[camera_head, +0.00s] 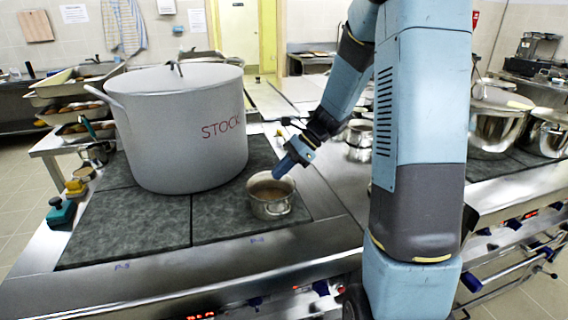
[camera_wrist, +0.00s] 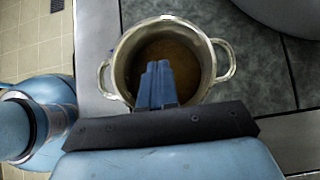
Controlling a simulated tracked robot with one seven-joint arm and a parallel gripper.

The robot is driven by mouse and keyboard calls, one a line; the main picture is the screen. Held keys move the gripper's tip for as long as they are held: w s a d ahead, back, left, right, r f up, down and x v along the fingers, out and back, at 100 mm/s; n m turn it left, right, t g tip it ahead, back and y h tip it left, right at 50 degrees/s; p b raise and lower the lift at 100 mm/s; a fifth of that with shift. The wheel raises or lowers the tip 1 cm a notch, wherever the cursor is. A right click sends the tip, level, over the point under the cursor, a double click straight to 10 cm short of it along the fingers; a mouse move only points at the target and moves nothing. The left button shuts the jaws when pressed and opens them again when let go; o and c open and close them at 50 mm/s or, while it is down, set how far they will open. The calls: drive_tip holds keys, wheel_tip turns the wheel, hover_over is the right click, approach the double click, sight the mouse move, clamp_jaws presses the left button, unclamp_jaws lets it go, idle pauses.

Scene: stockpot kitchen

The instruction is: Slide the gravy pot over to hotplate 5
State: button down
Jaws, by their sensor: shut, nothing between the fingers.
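The gravy pot (camera_head: 272,205) is a small steel pot with brown liquid inside and two side handles. It stands upright on the front right hotplate (camera_head: 228,220), whose label is small and looks like P-4. The front left hotplate (camera_head: 125,228) has a label that looks like P-5, and its front part is bare. My gripper (camera_head: 280,173) is shut and empty, pointing down at the pot's far right rim. In the wrist view the blue fingers (camera_wrist: 157,75) overlap the opening of the pot (camera_wrist: 214,62). I cannot tell whether the tips touch it.
A large lidded stockpot (camera_head: 180,135) stands close behind and left of the gravy pot, covering much of the rear plates.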

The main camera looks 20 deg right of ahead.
sight(249, 191)
drive_tip(key=x, duration=0.4)
drive_tip(key=shift+a+f, duration=0.15)
drive_tip(key=shift+a, duration=0.15)
drive_tip(key=shift+s+a, duration=0.1)
drive_tip(key=shift+a, duration=1.65)
